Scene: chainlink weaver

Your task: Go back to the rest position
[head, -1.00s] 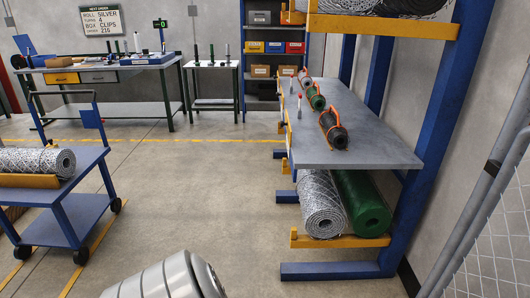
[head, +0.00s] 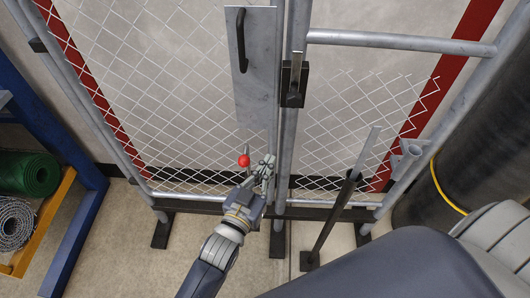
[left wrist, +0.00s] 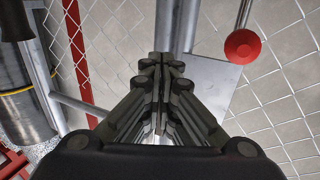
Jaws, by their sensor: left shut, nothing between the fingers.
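My left gripper (head: 266,168) is in the lower middle of the head view, in front of a chain-link gate frame. Its fingers are together and hold nothing. In the left wrist view its closed fingers (left wrist: 161,65) point at the mesh and a grey metal post. A red ball knob on a thin rod (head: 244,160) is just left of the fingertips in the head view. The knob also shows at upper right in the left wrist view (left wrist: 242,46), apart from the fingers. My right gripper is out of sight.
The chain-link mesh (head: 170,85) fills the back, with a steel plate and black handle (head: 241,40) on it. A dark post (head: 330,220) stands to the right on a foot. A green roll (head: 28,173) lies on a rack at left. Floor shows at lower left.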

